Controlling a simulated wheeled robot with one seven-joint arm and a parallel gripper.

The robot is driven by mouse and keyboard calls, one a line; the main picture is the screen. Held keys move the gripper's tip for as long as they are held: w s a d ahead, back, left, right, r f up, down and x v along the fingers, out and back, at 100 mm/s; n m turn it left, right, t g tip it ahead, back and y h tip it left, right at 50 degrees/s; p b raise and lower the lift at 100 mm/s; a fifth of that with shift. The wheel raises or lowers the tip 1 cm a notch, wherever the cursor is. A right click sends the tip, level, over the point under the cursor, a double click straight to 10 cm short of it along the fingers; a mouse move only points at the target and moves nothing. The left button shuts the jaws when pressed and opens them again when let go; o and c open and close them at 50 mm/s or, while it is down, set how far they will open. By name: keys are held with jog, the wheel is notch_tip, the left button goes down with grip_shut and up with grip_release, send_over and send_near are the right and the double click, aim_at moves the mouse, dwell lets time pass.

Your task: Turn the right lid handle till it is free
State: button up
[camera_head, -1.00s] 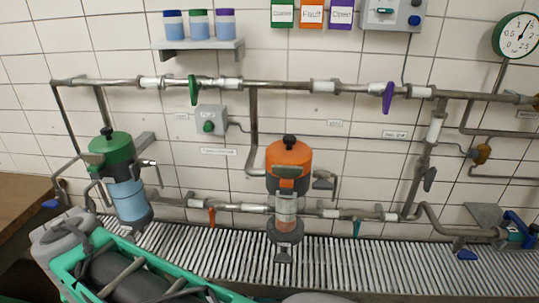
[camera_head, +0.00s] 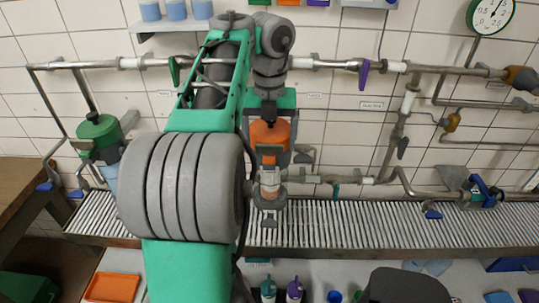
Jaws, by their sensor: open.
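The right filter housing has an orange lid (camera_head: 270,133) with a dark knob on top. It stands upright over the slatted grate, and its clear lower bowl (camera_head: 269,183) shows below. My arm crosses the middle of the picture, and my gripper (camera_head: 269,112) is at the top of the orange lid, around the knob's place. The jaws are open. The knob is mostly hidden behind the gripper, and I cannot tell whether the fingers touch it. The left housing with a green lid (camera_head: 98,132) is partly covered by my arm.
Steel pipes with a purple valve handle (camera_head: 364,74) run along the tiled wall behind. A slatted grate (camera_head: 360,222) lies below the housings. An orange tray (camera_head: 112,287) and small bottles (camera_head: 294,290) sit in front. A wooden table (camera_head: 22,190) is at left.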

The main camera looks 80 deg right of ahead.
notch_tip(320, 180, down, 2)
jog(key=shift+b, duration=0.35)
